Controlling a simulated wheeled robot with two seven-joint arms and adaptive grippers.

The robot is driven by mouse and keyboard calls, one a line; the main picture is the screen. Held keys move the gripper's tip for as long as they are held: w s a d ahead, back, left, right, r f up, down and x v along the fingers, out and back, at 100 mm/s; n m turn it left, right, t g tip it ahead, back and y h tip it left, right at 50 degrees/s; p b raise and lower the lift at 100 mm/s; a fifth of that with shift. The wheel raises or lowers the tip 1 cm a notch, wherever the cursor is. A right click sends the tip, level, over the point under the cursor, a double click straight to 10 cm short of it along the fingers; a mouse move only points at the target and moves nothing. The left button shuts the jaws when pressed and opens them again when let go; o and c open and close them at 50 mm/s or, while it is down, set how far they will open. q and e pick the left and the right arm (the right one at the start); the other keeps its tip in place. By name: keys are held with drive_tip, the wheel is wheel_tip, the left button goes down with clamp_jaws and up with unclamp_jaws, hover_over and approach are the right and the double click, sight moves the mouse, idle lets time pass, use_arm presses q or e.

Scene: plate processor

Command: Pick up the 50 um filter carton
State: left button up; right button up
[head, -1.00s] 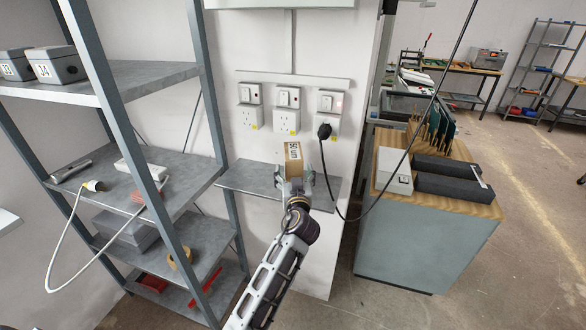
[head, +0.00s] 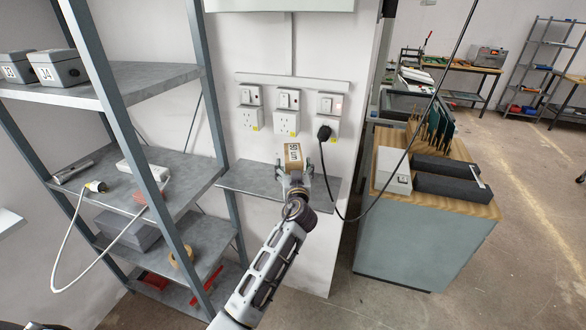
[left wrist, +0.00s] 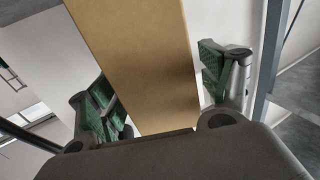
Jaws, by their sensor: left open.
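The 50 um filter carton (head: 294,156) is a brown cardboard box with a white label. It stands on the small grey wall shelf (head: 248,182) below the sockets. My left gripper (head: 294,180) is at the carton's near side. In the left wrist view the carton (left wrist: 140,60) rises between the two green-padded fingers (left wrist: 160,92). The fingers are spread, with a visible gap on the right side; contact on the left cannot be told. The carton's far side is hidden. My right gripper is not in view.
A black plug (head: 324,132) with a hanging cable is close to the right of the carton. A grey rack (head: 130,85) with boxes stands at the left. A cabinet (head: 420,235) with a wooden top stands at the right.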

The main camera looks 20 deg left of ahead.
use_arm(q)
drive_tip(key=shift+w+a, duration=0.25)
drive_tip(key=shift+w, duration=0.45)
drive_tip(key=shift+c, duration=0.4)
drive_tip(key=c, duration=1.2)
drive_tip(key=shift+c, duration=1.1)
drive_tip(key=shift+r, duration=0.15)
